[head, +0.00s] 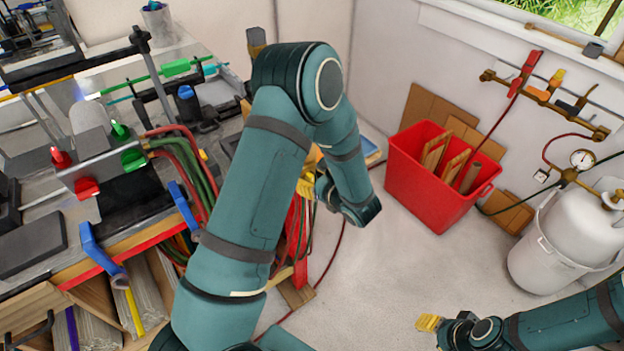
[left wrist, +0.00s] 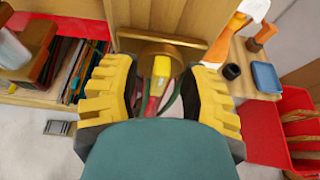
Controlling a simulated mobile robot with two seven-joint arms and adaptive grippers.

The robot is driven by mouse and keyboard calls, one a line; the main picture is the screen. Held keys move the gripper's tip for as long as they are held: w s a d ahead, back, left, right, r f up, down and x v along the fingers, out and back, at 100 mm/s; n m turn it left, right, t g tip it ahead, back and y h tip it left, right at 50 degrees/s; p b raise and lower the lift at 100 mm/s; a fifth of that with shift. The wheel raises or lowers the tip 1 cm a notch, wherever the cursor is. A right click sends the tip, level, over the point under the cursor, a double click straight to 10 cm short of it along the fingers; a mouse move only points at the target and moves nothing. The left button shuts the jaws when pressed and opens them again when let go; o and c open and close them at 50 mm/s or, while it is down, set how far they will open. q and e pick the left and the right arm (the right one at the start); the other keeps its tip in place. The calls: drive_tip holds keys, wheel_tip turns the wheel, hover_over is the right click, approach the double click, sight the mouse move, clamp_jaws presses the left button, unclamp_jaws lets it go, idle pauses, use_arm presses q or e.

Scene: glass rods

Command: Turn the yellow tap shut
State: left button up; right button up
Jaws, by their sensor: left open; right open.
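On the brass pipe on the right wall, a yellow tap (head: 557,77) stands between an orange tap and a black one, near a red tap. My left gripper (head: 307,184) is far from it, low beside the bench, partly hidden by my arm. In the left wrist view its yellow fingers (left wrist: 162,95) are apart, with a yellow and red piece (left wrist: 160,68) between or beyond them in front of a brass ring. I cannot tell what this piece is or whether the fingers touch it. My right gripper (head: 430,322) is low at the front right, open, away from the wall.
A red crate (head: 425,190) with wooden pieces stands on the floor by the wall. A white gas tank (head: 580,225) with a gauge stands at the right. The cluttered bench (head: 50,262) fills the left.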

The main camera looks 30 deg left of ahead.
use_arm(q)
clamp_jaws()
idle(0.5)
drive_tip(key=m+p, duration=0.1)
drive_tip(key=m+g+y+p, duration=0.1)
drive_tip(key=m, duration=0.1)
drive_tip(key=shift+w+d+g, duration=0.1)
drive_tip(key=shift+w+g, duration=0.1)
drive_tip(key=shift+g, duration=0.1)
drive_tip(key=m+g+p, duration=0.1)
drive_tip(key=m+y+p, duration=0.1)
drive_tip(key=m, duration=0.1)
drive_tip(key=shift+w+d+f+g, duration=0.1)
drive_tip(key=shift+w+g, duration=0.1)
drive_tip(key=shift+g, duration=0.2)
drive_tip(key=m+y, duration=0.1)
drive_tip(key=m+g, duration=0.1)
drive_tip(key=m, duration=0.1)
drive_tip(key=shift+f+y+p, duration=0.25)
drive_tip(key=shift+y+p, duration=0.05)
drive_tip(key=shift+y, duration=0.1)
drive_tip(key=m+y, duration=0.1)
drive_tip(key=m, duration=0.3)
drive_tip(key=shift+w+f+g+y, duration=0.1)
drive_tip(key=shift+f+g+y, duration=0.1)
drive_tip(key=shift+g+y, duration=0.15)
drive_tip(key=shift+m, duration=0.4)
